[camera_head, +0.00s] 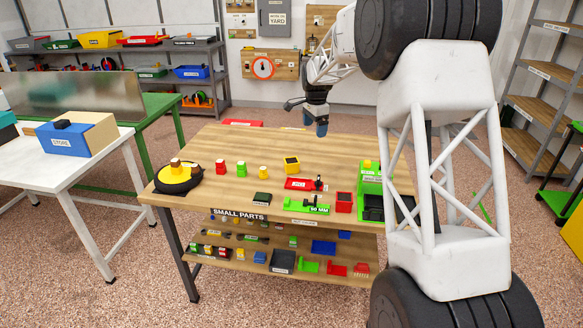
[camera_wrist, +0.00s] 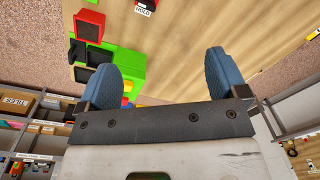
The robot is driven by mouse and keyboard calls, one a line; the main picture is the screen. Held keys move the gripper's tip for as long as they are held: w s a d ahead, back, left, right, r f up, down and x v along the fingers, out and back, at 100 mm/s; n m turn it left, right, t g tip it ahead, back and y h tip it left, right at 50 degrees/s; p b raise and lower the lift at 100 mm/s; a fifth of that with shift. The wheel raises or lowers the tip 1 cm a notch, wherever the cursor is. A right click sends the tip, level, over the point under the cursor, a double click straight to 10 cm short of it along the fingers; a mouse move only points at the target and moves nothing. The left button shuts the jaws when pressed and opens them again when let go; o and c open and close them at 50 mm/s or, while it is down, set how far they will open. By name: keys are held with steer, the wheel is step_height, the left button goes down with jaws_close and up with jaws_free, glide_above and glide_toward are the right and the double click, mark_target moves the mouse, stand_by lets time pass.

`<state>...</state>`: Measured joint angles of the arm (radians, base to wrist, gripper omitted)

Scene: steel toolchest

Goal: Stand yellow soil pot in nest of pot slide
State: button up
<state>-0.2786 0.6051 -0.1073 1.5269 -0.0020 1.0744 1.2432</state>
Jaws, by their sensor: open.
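A yellow square pot with a dark top (camera_head: 291,164), which looks like the yellow soil pot, stands on the back middle of the wooden table. I cannot tell for sure which piece is the pot slide; a green slide-like fixture labelled 90 MM (camera_head: 306,205) lies at the front edge, and a green unit with dark compartments (camera_head: 372,188) stands at the right. My gripper (camera_head: 321,130) is above the table's back edge, up and to the right of the yellow pot. In the wrist view its blue fingers (camera_wrist: 165,72) are apart with nothing between them. The yellow pot is not clearly visible there.
A red labelled piece (camera_head: 305,184) lies just in front of the yellow pot. A red square pot (camera_head: 343,202) stands beside the green fixture. Small red (camera_head: 221,167), green (camera_head: 241,170) and yellow (camera_head: 263,172) pieces stand left. A black-and-yellow round stand (camera_head: 178,181) is at the far left.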

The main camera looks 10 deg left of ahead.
mark_target(291, 161)
steer(key=w+a+f+m, duration=0.1)
steer(key=w+a+f, duration=0.2)
steer(key=f, duration=0.1)
steer(key=w+a+f, duration=0.3)
steer(key=f, duration=0.1)
steer(key=w+a+f+m, duration=0.1)
steer(key=w+a+f, duration=0.2)
steer(key=a+f, duration=0.1)
steer(key=shift+w+a+f+m, duration=0.15)
steer(key=shift+f+m, duration=0.15)
steer(key=shift+f, duration=0.15)
steer(key=shift+f, duration=1.3)
steer(key=shift+f, duration=2.65)
steer(key=c, duration=1.2)
